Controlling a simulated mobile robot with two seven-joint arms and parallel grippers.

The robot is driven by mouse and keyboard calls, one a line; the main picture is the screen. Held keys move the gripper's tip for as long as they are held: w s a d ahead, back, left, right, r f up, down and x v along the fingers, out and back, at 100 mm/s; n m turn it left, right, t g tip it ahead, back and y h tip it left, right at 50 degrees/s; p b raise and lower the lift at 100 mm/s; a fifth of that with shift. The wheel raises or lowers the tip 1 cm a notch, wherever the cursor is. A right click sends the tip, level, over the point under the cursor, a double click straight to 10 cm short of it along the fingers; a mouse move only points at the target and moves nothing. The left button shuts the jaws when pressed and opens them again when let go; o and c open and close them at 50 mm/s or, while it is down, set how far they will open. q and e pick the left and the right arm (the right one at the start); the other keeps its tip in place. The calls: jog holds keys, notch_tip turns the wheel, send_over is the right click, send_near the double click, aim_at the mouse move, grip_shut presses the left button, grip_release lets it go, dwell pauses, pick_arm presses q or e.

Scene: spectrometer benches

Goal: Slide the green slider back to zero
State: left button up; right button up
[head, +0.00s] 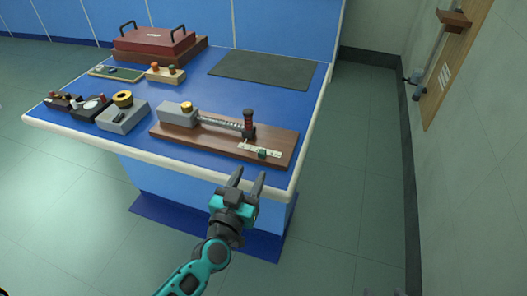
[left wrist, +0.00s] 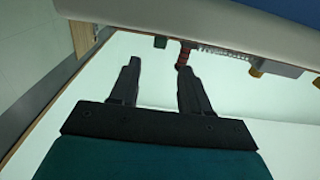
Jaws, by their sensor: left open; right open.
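The small green slider (head: 262,154) sits around the middle of a pale scale strip (head: 274,154) on the front right of a brown wooden board (head: 285,145). The scale's markings are too small to read. In the left wrist view the green slider (left wrist: 160,41) shows beyond the bench edge. My left gripper (head: 249,176) is open and empty, in front of the bench's front edge and apart from the slider. Its two fingers also show apart in the left wrist view (left wrist: 158,68). My right gripper (head: 384,293) barely shows its tips at the bottom edge.
On the same board stand a grey block with a yellow knob (head: 186,107), a ribbed rod and a dark red-topped post (head: 248,122). Grey and black devices (head: 122,115) stand to the left. A red case (head: 153,42) and a dark mat (head: 262,68) are behind.

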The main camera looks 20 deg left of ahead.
aim_at(261, 154)
pick_arm(q)
jog(key=w, duration=0.4)
jog(key=w+b, duration=0.1)
jog(key=w, duration=0.4)
jog(key=shift+w+d, duration=0.2)
jog(key=shift+w, duration=0.1)
grip_shut()
